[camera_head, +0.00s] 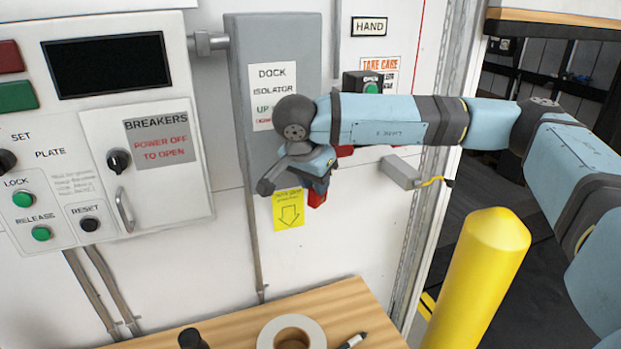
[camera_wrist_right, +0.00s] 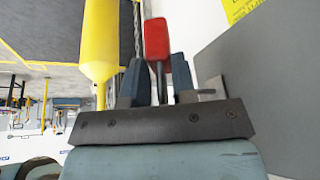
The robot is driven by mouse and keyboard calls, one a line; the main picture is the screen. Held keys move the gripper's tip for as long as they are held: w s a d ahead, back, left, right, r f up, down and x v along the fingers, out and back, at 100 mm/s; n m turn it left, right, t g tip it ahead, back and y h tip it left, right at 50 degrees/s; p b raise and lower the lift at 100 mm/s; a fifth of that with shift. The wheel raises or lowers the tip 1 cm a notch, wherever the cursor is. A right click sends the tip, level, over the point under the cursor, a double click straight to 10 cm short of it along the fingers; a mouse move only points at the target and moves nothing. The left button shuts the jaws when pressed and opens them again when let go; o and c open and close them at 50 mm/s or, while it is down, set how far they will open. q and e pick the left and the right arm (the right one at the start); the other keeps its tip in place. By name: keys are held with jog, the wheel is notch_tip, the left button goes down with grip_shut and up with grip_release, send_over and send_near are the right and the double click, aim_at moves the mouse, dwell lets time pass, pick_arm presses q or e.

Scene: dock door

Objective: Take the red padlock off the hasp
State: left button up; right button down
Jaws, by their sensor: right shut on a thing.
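The red padlock (camera_head: 316,198) shows just below my right gripper (camera_head: 318,180) in the head view, in front of the wall by the grey dock isolator box (camera_head: 240,75). In the right wrist view the padlock's red body (camera_wrist_right: 156,38) stands past the fingertips, with a dark grey bar running down from it between the two blue fingers. My right gripper (camera_wrist_right: 157,82) is shut on the padlock. A small light metal piece (camera_wrist_right: 212,90) sits right of the fingers, by a grey surface; I cannot tell if it is the hasp or if the padlock touches it. My left gripper is not in view.
A yellow arrow label (camera_head: 289,210) hangs beside the padlock. A breaker panel (camera_head: 150,150) is at left. A yellow bollard (camera_head: 480,270) stands at right. A wooden bench (camera_head: 235,325) below holds a tape roll (camera_head: 292,332) and a marker (camera_head: 353,340). My right arm hides part of the wall.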

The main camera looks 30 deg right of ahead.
jog(key=s+a+b, duration=0.2)
jog(key=s, duration=0.9)
jog(key=shift+a, duration=0.25)
dwell(1.1)
jog(key=shift+f, duration=0.15)
